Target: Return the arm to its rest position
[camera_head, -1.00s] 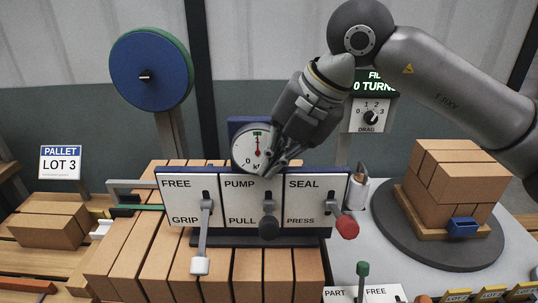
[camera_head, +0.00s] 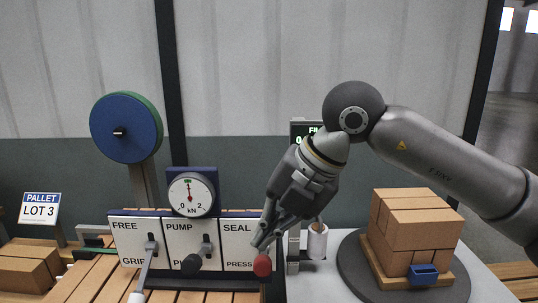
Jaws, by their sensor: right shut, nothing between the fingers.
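My right gripper (camera_head: 262,238) is shut and empty. Its fingers point down in front of the SEAL section of the white lever panel (camera_head: 180,235), just above the red lever knob (camera_head: 262,266). I cannot tell whether the fingertips touch that lever, as they hide its shaft. My right arm (camera_head: 430,160) comes in from the right, bent at a raised joint. The PUMP lever's black knob (camera_head: 191,264) and the FREE lever's white knob (camera_head: 137,298) hang low. My left gripper is not in view.
A blue disc (camera_head: 125,128) is at left. A white spool (camera_head: 317,241) stands beside the gripper.

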